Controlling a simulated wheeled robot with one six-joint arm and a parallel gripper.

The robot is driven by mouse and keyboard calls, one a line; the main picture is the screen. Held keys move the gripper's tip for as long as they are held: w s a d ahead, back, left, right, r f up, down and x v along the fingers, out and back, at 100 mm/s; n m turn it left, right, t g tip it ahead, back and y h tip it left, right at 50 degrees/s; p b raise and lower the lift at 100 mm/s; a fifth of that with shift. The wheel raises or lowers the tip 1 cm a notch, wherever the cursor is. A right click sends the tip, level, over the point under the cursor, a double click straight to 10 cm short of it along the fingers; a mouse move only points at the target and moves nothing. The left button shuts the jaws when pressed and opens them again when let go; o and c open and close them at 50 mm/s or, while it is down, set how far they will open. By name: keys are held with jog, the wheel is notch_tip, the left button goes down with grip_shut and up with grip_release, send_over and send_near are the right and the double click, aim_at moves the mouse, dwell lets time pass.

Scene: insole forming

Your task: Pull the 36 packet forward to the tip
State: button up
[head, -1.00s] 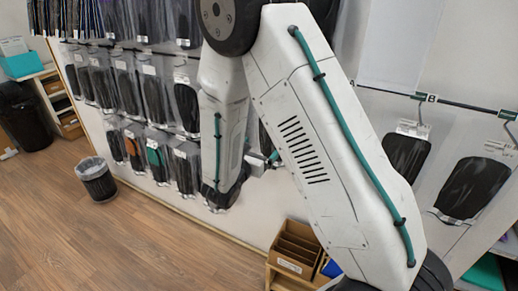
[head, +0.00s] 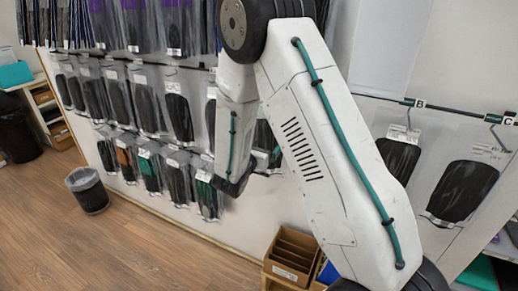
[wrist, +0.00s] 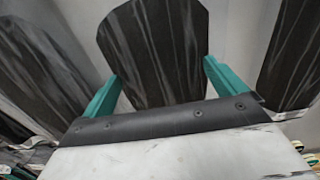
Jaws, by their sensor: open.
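My gripper (wrist: 161,72) shows two teal fingers, spread apart, with nothing held between them. A clear packet with a dark insole (wrist: 158,50) hangs ahead, filling the gap between the fingers in the wrist view. I cannot tell whether the fingers touch it. In the head view my gripper (head: 272,160) is partly hidden behind my arm, close to the lower packets on the wall. Size numbers are too small to read, so I cannot tell which packet is the 36.
More dark insoles hang to the left (wrist: 45,70) and right (wrist: 290,55) of the middle one. Rows of packets (head: 145,105) cover the wall. A bin (head: 87,190) and a cardboard organiser (head: 292,258) stand below.

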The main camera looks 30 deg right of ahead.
jog(key=shift+c, duration=0.4)
jog(key=c, duration=1)
jog(key=shift+v, duration=3.2)
jog(key=o, duration=1)
jog(key=shift+o, duration=0.2)
jog(key=v, duration=0.8)
